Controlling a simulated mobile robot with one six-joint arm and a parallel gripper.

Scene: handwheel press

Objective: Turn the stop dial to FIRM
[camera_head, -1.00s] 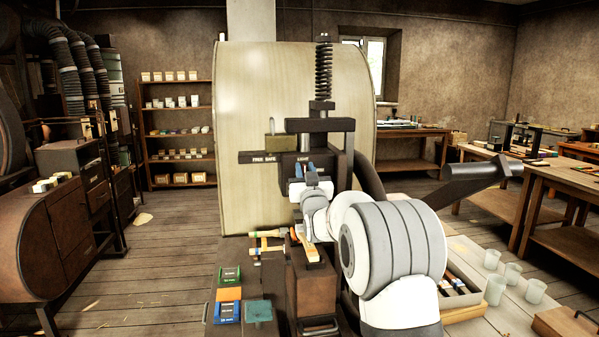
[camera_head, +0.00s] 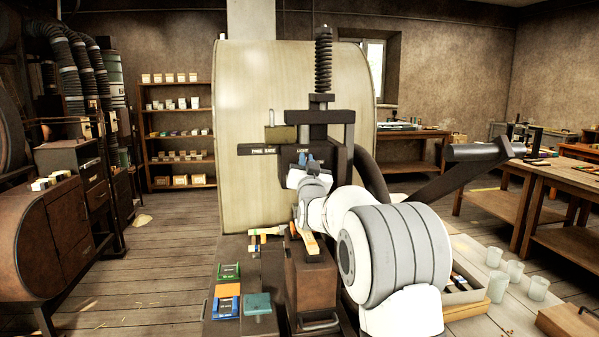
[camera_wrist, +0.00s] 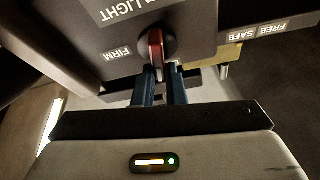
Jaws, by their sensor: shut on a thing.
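The stop dial (camera_wrist: 157,48) is a dark round knob with a red bar across it, on the dark front plate of the press. The fingers of my gripper (camera_wrist: 162,88) are shut on the red bar, from below in the wrist view. The bar stands almost upright there. The FIRM label (camera_wrist: 117,54) is left of the dial, and part of a LIGHT label (camera_wrist: 117,11) shows above it, both upside down. In the head view my gripper (camera_head: 306,160) is at the press plate, and the dial is hidden behind it.
The press's long dark lever (camera_head: 447,172) reaches out to the right above my arm.

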